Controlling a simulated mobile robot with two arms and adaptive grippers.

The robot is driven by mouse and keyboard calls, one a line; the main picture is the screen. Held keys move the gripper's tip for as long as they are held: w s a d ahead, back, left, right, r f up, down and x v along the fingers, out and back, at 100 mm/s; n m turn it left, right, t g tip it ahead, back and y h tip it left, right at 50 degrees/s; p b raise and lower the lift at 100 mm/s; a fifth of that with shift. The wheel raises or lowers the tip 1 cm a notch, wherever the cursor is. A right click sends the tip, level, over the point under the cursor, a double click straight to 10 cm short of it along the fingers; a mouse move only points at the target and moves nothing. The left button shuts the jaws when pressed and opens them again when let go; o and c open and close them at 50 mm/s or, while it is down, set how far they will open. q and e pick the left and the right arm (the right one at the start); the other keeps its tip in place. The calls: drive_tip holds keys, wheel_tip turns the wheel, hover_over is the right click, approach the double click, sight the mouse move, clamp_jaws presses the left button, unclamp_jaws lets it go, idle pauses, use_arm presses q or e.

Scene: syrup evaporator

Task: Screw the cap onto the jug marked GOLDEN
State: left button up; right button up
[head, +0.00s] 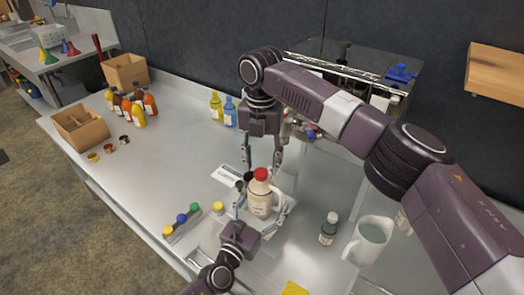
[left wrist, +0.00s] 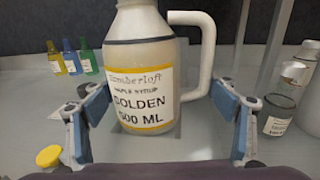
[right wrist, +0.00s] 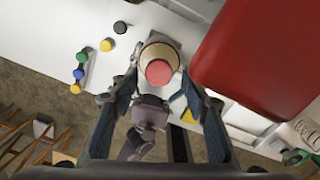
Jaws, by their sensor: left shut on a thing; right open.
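The jug marked GOLDEN (head: 259,203) stands upright on the metal table; its label shows in the left wrist view (left wrist: 140,92). A red cap (head: 261,174) sits on the jug's mouth, and it is also centred on the jug in the right wrist view (right wrist: 159,72). I cannot tell how tight it is. My left gripper (head: 262,212) is shut on the jug's lower body, a finger on each side. My right gripper (head: 262,164) is open, pointing down just above the cap, its fingers apart on either side.
A loose yellow cap (head: 218,207) and a rack of coloured caps (head: 182,220) lie left of the jug. Cardboard boxes (head: 80,127) and bottles are farther left.

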drive_tip(key=shift+f, duration=0.95)
clamp_jaws()
drive_tip(key=m, duration=0.5)
drive_tip(key=shift+m, duration=0.4)
drive_tip(key=m, duration=0.4)
drive_tip(key=shift+d, duration=0.15)
unclamp_jaws()
